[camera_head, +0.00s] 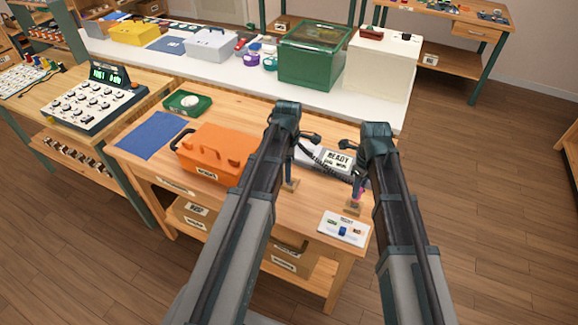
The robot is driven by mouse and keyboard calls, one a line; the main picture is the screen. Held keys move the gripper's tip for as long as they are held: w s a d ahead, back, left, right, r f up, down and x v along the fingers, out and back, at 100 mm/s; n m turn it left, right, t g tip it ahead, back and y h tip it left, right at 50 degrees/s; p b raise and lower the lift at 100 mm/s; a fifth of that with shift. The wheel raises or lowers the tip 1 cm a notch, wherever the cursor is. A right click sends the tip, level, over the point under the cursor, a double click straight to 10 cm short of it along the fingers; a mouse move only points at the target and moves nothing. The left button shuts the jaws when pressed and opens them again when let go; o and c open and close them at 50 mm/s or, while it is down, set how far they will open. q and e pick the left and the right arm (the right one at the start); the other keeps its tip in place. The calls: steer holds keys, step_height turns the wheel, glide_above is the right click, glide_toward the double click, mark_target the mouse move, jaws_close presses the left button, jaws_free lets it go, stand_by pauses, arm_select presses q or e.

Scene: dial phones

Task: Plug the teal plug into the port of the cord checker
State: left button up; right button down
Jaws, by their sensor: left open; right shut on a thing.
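The cord checker (338,159) is a grey device with a "READY" display, on the wooden table between my two arms. Its left part is partly behind my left arm, and its port cannot be made out. A dark coiled cord (346,177) runs along its front. My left gripper (291,174) is open above a small wooden block (289,185), left of the checker. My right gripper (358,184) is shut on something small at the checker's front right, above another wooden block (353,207). No teal plug can be clearly seen; the held thing is too small to identify.
An orange case (213,150), a blue mat (153,135) and a green tray (188,103) occupy the table's left. A white card (343,229) lies at the front right edge. Behind, a white table holds a green box (309,63) and a cream box (384,68).

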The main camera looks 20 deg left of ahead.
arm_select(q)
steer(key=shift+s+a, duration=0.1)
steer(key=shift+s, duration=0.35)
arm_select(e)
steer(key=shift+w+a, duration=0.1)
arm_select(q)
steer(key=s, duration=1.2)
steer(key=shift+s, duration=0.25)
steer(key=shift+d, duration=0.2)
steer(key=s+d+m, duration=0.2)
steer(key=d+m, duration=0.7)
steer(key=m, duration=0.3)
steer(key=s+d+m+y, duration=0.1)
steer(key=d+m, duration=0.8)
steer(key=m, duration=0.4)
steer(key=shift+s+d+m, duration=0.15)
steer(key=shift+s+m, duration=0.15)
steer(key=shift+s, duration=0.05)
steer(key=shift+r, duration=0.1)
